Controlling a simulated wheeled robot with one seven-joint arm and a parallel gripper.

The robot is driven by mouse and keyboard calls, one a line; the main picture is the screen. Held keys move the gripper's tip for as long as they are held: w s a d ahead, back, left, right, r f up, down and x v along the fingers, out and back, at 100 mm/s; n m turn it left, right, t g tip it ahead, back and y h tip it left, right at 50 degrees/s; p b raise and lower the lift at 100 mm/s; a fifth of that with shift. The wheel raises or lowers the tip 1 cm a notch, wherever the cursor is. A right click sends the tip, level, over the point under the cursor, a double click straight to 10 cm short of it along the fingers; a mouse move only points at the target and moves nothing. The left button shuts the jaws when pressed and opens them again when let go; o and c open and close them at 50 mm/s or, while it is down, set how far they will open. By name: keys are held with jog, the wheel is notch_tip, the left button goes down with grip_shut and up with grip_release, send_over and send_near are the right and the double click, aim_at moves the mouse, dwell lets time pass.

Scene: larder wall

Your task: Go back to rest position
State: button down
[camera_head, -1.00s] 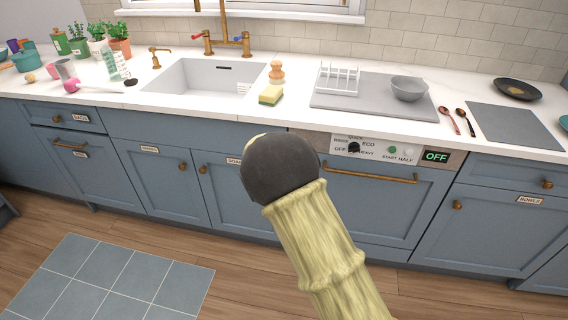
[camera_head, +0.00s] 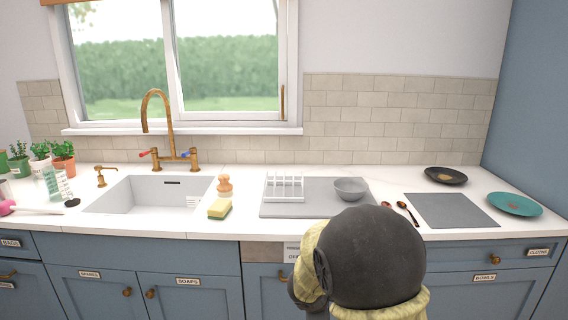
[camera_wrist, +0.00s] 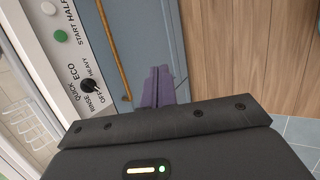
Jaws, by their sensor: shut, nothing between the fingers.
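My gripper (camera_wrist: 158,88) shows in the wrist view, its two purple-grey fingers pressed together with nothing between them. It hangs in front of the blue dishwasher front, near the brass handle (camera_wrist: 112,45) and the control panel (camera_wrist: 75,75). In the head view, my arm's dark rounded joint and pale sleeve cover the lower middle right, and the gripper itself is hidden there.
The white counter (camera_head: 130,222) holds a sink (camera_head: 150,195), a sponge (camera_head: 220,208), a drying mat (camera_head: 320,208) with a rack (camera_head: 284,188) and a grey bowl (camera_head: 350,188), spoons (camera_head: 407,212), a dark plate (camera_head: 446,175) and a teal plate (camera_head: 514,204). Wood floor (camera_wrist: 235,45) is clear.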

jog(key=s+d+r+m+g+y, duration=0.1)
jog(key=s+d+m+g+y, duration=0.15)
jog(key=s+m, duration=0.7)
jog(key=s+d+r+m+g+y, duration=0.1)
jog(key=s+d+r+m, duration=0.15)
jog(key=s+m, duration=0.65)
notch_tip(320, 180, up, 18)
jog(key=n+p, duration=0.1)
jog(key=p, duration=1.8)
jog(key=shift+s+d+p, duration=0.25)
jog(key=shift+s+p, duration=0.1)
jog(key=shift+n+t, duration=0.25)
